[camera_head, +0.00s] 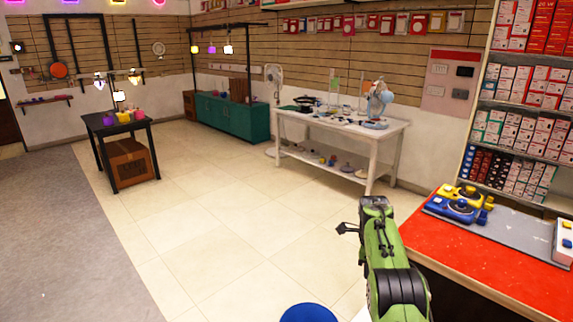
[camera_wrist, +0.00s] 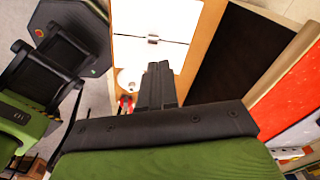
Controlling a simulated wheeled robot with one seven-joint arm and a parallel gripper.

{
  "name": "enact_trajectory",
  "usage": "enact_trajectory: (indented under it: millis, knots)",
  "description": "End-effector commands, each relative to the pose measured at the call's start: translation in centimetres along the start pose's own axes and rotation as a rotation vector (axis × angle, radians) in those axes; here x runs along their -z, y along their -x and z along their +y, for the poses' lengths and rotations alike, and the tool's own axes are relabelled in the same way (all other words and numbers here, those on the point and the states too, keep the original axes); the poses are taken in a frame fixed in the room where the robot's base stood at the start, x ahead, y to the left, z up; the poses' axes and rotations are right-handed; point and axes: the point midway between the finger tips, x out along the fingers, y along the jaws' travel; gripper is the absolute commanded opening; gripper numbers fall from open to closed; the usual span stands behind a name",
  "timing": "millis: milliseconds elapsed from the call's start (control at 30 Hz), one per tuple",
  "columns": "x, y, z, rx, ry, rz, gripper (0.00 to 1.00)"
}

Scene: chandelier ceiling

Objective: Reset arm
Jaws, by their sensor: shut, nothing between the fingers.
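My green and black arm (camera_head: 388,258) rises at the lower right of the head view, beside the red counter. My gripper (camera_head: 347,229) shows small and dark at the left of the arm, over the tiled floor. In the wrist view my gripper (camera_wrist: 158,85) is at the centre, with its dark fingers together and nothing between them. Parts of my own body show at the left of the wrist view.
A red counter (camera_head: 530,272) stands close to the right of the arm, with blue and yellow devices (camera_head: 455,210) on it. A blue round thing (camera_head: 308,313) is at the bottom edge. A white table (camera_head: 340,127) stands farther back. The tiled floor (camera_head: 215,215) at the left is clear.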

Motion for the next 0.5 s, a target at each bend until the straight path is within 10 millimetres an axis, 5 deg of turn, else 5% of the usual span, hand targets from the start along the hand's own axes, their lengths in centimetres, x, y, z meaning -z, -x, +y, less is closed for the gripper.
enact_trajectory:
  millis: [33, 200, 333, 500]
  knots:
    - [0.2, 4.0, 0.9, 0.028, 0.098, -0.018, 0.00]
    - [1.4, 13.9, 5.9, 0.127, 0.478, -0.054, 0.00]
    - [2.8, 19.5, 11.7, 0.213, 0.777, -0.057, 0.00]
    - [5.2, 23.7, 20.8, 0.335, 1.172, -0.023, 0.00]
